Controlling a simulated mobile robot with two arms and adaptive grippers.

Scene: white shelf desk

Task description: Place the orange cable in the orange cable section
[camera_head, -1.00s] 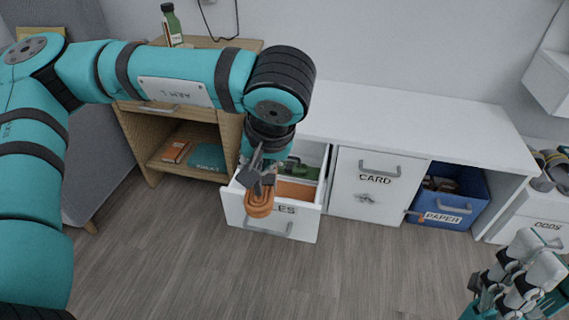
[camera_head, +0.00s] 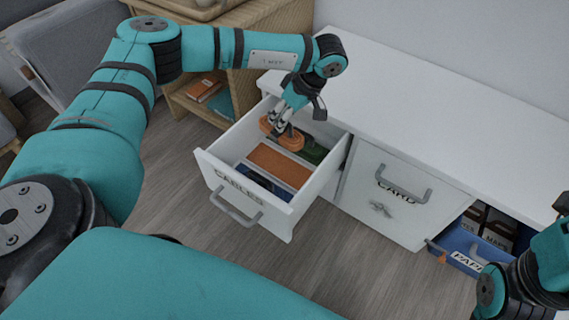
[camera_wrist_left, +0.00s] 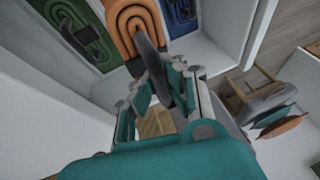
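The orange cable (camera_head: 283,136) is a flat coiled loop at my left gripper (camera_head: 280,126), over the back of the open CABLES drawer (camera_head: 222,168). My left gripper appears shut on it. The drawer has a bare orange section (camera_head: 278,166) in the middle, a green cable (camera_head: 313,151) behind it and a blue section (camera_head: 245,172) in front.
A white CARD door (camera_head: 385,195) is right of the drawer. A blue PAPER bin (camera_head: 457,245) stands farther right. The white desk top (camera_head: 420,95) lies behind the drawer. A wooden shelf (camera_head: 205,105) holding books stands at the left.

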